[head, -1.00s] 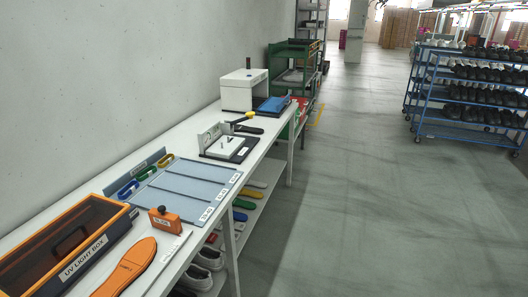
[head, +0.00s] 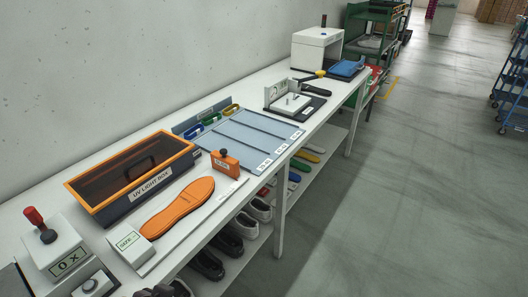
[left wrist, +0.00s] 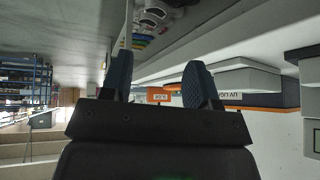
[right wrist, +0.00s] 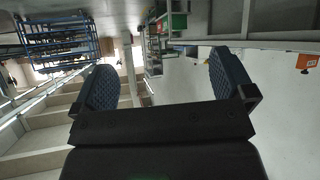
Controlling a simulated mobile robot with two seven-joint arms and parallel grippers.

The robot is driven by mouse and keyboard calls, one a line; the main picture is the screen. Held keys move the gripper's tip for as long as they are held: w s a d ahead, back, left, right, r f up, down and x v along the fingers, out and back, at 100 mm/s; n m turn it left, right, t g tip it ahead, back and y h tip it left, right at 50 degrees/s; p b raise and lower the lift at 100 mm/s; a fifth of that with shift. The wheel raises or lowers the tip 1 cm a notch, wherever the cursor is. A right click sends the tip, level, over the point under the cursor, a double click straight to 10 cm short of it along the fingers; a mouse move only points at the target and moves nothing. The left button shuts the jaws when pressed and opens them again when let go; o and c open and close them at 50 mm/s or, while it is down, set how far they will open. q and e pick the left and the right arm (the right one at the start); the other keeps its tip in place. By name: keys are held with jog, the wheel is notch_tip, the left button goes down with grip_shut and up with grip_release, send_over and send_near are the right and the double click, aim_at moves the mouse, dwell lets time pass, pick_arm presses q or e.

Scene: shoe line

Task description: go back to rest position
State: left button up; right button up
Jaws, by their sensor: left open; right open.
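My left gripper (left wrist: 158,88) shows in the left wrist view with its two dark ribbed fingers apart and nothing between them. My right gripper (right wrist: 160,82) shows in the right wrist view, its fingers wide apart and empty. No gripper is clearly visible in the head view. The white workbench (head: 262,98) runs along the wall, with an orange insole (head: 178,206), a UV light box (head: 135,178) and an orange block with a knob (head: 225,163) on it. Neither gripper touches any of these.
A blue-grey tray board (head: 245,137), a small press (head: 290,98) and a white box (head: 316,48) stand farther along the bench. Shoes (head: 228,243) sit on the shelf below. A blue shoe rack (head: 515,85) is at the right edge. The floor (head: 400,190) between is clear.

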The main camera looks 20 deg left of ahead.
pick_arm(q)
notch_tip(320, 180, down, 14)
jog(key=w+t+b, duration=0.2)
jog(key=t+b, duration=0.2)
jog(key=b, duration=0.1)
jog(key=shift+w+m+t+h+b, duration=0.2)
jog(key=shift+m+t+h+b, duration=0.1)
jog(key=shift+b, duration=0.1)
jog(key=shift+d, duration=0.1)
jog(key=shift+f, duration=0.1)
dwell(0.5)
